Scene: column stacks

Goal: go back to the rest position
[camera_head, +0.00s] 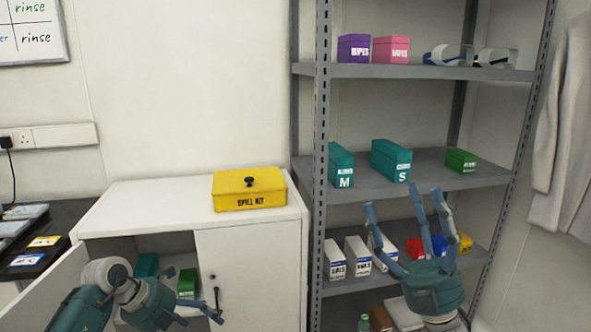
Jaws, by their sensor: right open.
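My right gripper (405,210) is open and empty, its blue-grey fingers spread upward in front of the shelf rack, below the middle shelf's teal boxes. The cabinet's left door stands open, and teal and green boxes (187,283) are inside, partly hidden by my left arm.
A grey metal rack (320,150) holds teal boxes (391,160), a green box (461,161), purple and pink boxes and goggles. White boxes (357,255) stand on its lower shelf, behind my right gripper. A yellow spill kit (249,189) sits on the cabinet. A coat (568,130) hangs at right.

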